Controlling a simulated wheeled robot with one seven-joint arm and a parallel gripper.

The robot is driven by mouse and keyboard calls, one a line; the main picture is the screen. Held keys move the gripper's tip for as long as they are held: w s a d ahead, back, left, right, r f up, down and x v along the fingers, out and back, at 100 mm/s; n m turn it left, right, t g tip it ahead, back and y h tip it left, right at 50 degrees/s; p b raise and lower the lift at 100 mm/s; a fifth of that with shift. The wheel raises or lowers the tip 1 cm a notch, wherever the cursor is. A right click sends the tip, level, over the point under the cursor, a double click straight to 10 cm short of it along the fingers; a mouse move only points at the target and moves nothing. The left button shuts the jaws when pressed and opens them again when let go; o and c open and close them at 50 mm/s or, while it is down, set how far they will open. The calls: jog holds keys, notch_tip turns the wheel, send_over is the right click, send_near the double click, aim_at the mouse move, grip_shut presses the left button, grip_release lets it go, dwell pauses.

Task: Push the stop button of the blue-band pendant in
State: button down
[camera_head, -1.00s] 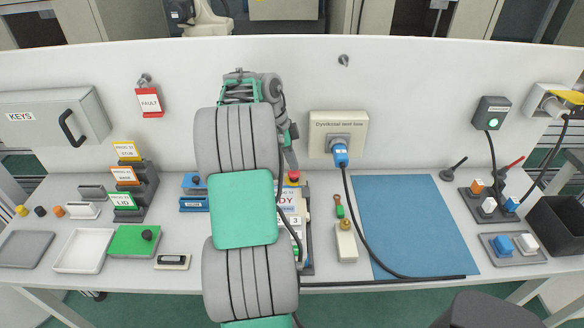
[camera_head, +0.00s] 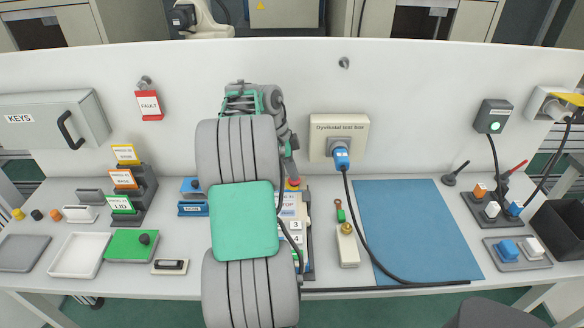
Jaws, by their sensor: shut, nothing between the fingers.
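A red stop button (camera_head: 293,185) shows at the top of a pendant (camera_head: 308,240) in the middle of the table.
A blue box (camera_head: 192,207) stands left of my arm. A green-and-brass tool (camera_head: 346,229) on a pale block lies to the right. A black cable from the blue plug (camera_head: 341,158) runs over the blue mat (camera_head: 425,225). The white back panel (camera_head: 400,90) rises behind.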

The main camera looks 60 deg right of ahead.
notch_tip(320, 180, up, 5)
jog(key=p, duration=0.4)
jog(key=shift+f, duration=0.2)
jog(key=p+v, duration=0.3)
jog(key=v, duration=0.6)
jog(key=shift+w+r, duration=0.2)
